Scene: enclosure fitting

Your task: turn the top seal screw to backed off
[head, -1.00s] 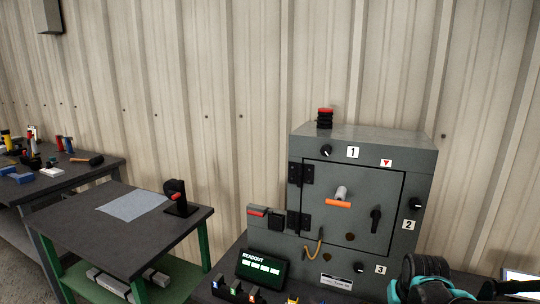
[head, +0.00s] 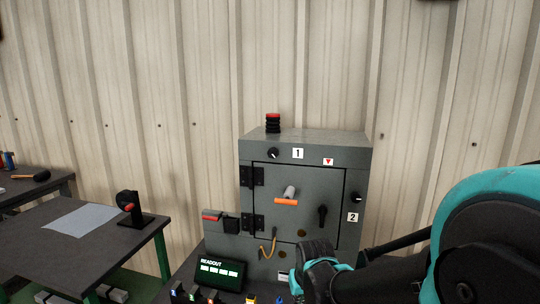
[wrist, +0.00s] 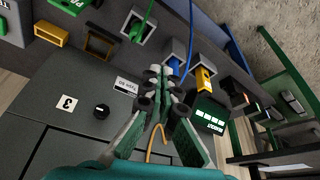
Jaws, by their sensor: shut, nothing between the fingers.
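The grey enclosure (head: 300,175) stands on the bench in the head view. The top screw, a small black knob (head: 272,153), sits at its upper left beside label 1 (head: 298,153). A second black knob (head: 356,198) is on the right near label 2 (head: 353,217). My gripper (head: 315,258) is low in front of the enclosure, below and right of the top screw and apart from it. In the wrist view my gripper (wrist: 163,88) is shut and empty. There the knob (wrist: 101,110) by label 3 shows to its left; the top screw is out of that view.
The door has an orange-tipped handle (head: 286,198) and a black latch (head: 322,216). A red-and-black stack light (head: 272,123) stands on the enclosure's top. The readout (head: 221,272) and several coloured parts sit at its foot. A side table (head: 70,245) is at left.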

